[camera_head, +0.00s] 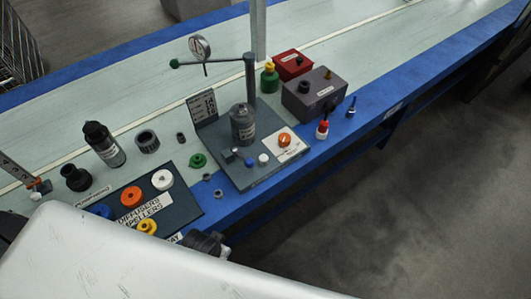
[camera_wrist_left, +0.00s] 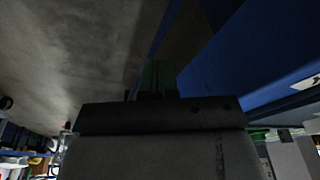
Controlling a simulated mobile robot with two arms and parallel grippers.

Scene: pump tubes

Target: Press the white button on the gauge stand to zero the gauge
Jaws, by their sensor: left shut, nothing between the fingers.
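The gauge stand (camera_head: 262,182) is a blue-grey base plate with a grey post, a grey cylinder and a round dial gauge (camera_head: 200,47) at the upper left. A small round white button (camera_head: 263,159) sits on the base, left of an orange knob (camera_head: 284,140) on a white plate. The button is uncovered and nothing touches it. In the left wrist view my left gripper (camera_wrist_left: 156,78) is shut and empty, facing the floor and the blue bench edge. In the head view my pale arm covers the lower left. My right gripper is not in view.
A dark tray (camera_head: 188,210) with coloured rings lies left of the stand. The blue bench edge (camera_head: 375,130) runs along the front.

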